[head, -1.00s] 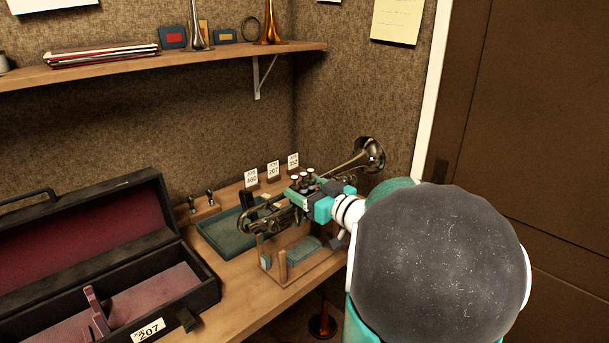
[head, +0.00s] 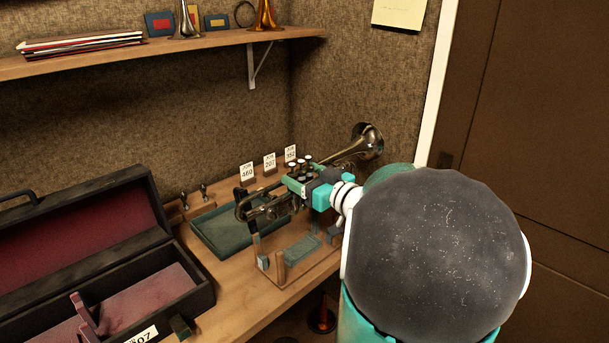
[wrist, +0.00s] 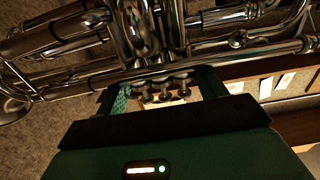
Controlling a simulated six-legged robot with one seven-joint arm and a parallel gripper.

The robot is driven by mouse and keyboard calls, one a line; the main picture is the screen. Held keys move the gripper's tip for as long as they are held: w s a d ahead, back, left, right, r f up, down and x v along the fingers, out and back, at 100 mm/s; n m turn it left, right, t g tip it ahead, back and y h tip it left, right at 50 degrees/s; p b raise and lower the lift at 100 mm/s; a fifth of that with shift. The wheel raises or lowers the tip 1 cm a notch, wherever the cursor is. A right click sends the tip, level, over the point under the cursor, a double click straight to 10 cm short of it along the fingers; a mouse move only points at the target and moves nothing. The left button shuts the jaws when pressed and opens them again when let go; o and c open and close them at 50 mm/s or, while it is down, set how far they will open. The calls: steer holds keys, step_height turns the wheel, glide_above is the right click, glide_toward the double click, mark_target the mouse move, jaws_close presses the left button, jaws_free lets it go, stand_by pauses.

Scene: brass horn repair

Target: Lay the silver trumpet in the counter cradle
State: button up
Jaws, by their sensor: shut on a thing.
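The silver trumpet (head: 367,143) is held roughly level above the counter, its bell toward the right wall and its tubing end to the left. My gripper (head: 309,184) is shut on it around the valve section. In the wrist view the trumpet (wrist: 140,35) runs across the top, with the valve caps between the fingers of my gripper (wrist: 160,90). The counter cradle (head: 280,267), a wooden stand with uprights and a green pad, is below the trumpet near the counter's front edge. Its right part is partly hidden by my arm. A gap shows between trumpet and base.
A green tray (head: 207,240) lies left of the cradle. Numbered cards, such as 460 (head: 247,173), stand behind. An open case (head: 90,262) with red lining fills the left. A shelf (head: 130,58) runs above. The right wall is close to the bell.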

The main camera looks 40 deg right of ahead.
steer(key=shift+a+f, duration=0.15)
step_height(320, 180, down, 12)
stand_by(1.5)
steer(key=shift+f, duration=0.45)
stand_by(0.9)
steer(key=o, duration=1.4)
steer(key=shift+f, duration=0.15)
steer(key=s, duration=1.3)
steer(key=shift+s+d, duration=0.2)
steer(key=shift+s, duration=0.2)
